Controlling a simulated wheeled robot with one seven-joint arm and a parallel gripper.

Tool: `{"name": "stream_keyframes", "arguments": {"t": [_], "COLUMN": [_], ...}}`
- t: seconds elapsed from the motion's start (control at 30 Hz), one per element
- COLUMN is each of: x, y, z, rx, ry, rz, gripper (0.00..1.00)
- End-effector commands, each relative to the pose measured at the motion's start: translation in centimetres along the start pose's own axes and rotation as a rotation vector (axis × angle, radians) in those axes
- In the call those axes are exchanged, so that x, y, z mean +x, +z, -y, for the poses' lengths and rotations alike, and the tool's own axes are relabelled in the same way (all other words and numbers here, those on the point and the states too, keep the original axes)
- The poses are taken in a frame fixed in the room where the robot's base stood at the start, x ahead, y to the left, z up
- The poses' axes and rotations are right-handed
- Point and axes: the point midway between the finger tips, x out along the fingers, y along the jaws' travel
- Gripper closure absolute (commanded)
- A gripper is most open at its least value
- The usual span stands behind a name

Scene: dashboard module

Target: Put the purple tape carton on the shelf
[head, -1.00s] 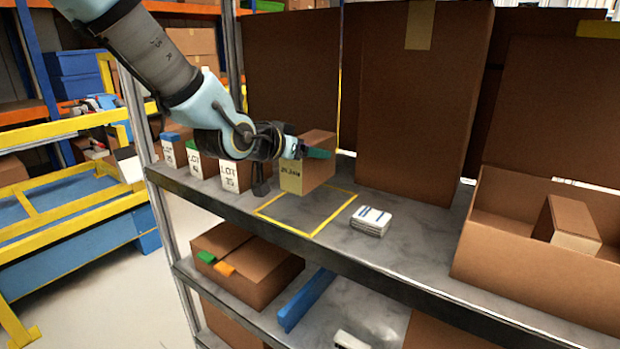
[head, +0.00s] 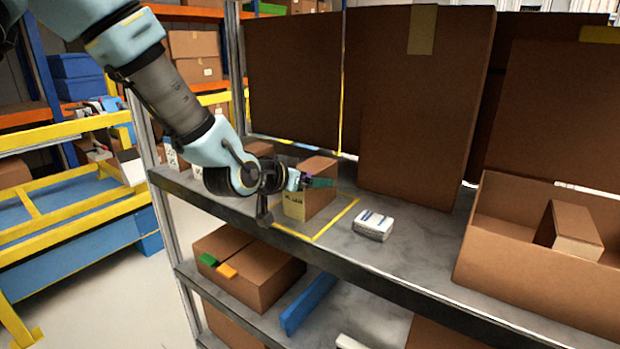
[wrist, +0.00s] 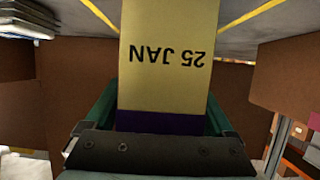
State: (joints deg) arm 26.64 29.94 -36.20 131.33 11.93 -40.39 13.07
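The purple tape carton (head: 321,204) is a brown box with a pale yellow label. The wrist view shows the label upside down, reading "25 JAN" on the carton (wrist: 168,70), with a purple band below it. My gripper (head: 318,182) is shut on the carton, a teal finger on each side in the wrist view (wrist: 162,112). The carton is upright over the yellow outlined area (head: 337,221) on the grey shelf (head: 418,228). I cannot tell whether its base touches the shelf. My arm hides part of the left side.
A white stack with blue marks (head: 373,225) lies just right of the outline. A tall brown box (head: 420,110) stands behind. An open carton (head: 540,280) fills the right end. Another brown box (head: 260,150) is partly hidden behind my arm. Bare shelf lies around the white stack.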

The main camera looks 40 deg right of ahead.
Motion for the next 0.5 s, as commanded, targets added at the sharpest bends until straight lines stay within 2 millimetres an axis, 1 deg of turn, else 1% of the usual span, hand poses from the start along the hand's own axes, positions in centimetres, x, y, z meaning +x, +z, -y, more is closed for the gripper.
{"name": "stream_keyframes", "arguments": {"t": [0.03,0.1,0.3,0.4,0.5], "x": [0.0,0.0,0.0,-0.2,-1.1], "y": [0.0,0.0,-0.1,-0.4,-0.2], "z": [0.0,0.0,0.0,0.0,0.1], "rx": [0.0,0.0,0.0,-0.001,0.0], "ry": [0.0,0.0,0.0,0.0,-0.002], "rz": [0.0,0.0,0.0,0.0,-0.001], "gripper": [0.05,0.0,0.0,0.0,0.0]}}
